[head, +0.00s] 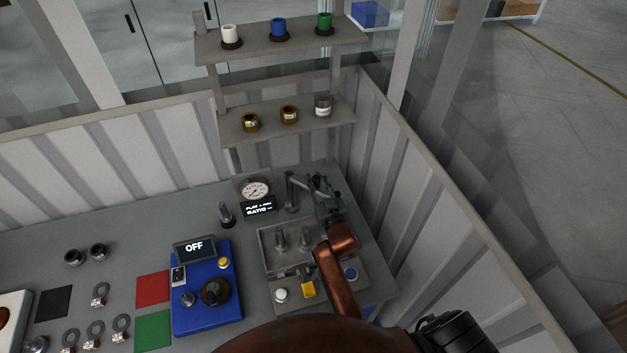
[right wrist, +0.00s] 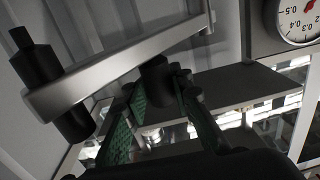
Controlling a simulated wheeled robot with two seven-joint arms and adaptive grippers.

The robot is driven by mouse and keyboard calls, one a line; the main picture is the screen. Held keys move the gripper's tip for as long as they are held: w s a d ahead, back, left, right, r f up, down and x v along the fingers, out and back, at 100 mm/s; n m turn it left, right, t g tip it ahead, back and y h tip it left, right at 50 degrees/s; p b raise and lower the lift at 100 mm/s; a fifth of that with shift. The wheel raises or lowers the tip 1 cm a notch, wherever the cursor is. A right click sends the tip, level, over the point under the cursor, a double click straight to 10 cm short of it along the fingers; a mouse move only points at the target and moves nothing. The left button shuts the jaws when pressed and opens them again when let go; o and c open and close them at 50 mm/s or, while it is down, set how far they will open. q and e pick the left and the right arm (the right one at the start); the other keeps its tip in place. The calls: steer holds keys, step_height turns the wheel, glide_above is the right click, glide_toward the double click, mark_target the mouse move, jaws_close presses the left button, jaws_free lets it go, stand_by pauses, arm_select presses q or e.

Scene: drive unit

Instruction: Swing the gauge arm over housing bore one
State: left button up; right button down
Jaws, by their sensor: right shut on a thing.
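The grey gauge arm (head: 306,182) reaches right from its upright post (head: 291,192) at the back right of the bench. In the right wrist view its grey bar (right wrist: 120,68) crosses the picture, with a dark cylinder (right wrist: 52,92) at its left end. My right gripper (head: 330,203) is shut on the bar's dark knob (right wrist: 157,82), which sits between the green finger pads. The housing (head: 262,247) is a grey block with two upright metal cylinders, in front and left of the gripper. My copper-coloured arm link partly covers its right side. My left gripper is not in view.
A dial gauge (head: 255,189) and a small display (head: 259,209) stand left of the post. A blue unit (head: 205,312) reading OFF lies left of the housing. A button panel (head: 295,299) is in front. Shelves and a ribbed wall bound the back and right.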

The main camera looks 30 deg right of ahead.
steer(key=c, duration=2.2)
jaws_free()
steer(key=shift+s+d+f, duration=0.1)
steer(key=shift+f, duration=0.05)
steer(key=o, duration=0.4)
steer(key=shift+s, duration=0.15)
steer(key=shift+o, duration=0.4)
steer(key=s+a, duration=0.1)
steer(key=s, duration=1)
steer(key=shift+s+a, duration=0.25)
steer(key=shift+s, duration=0.1)
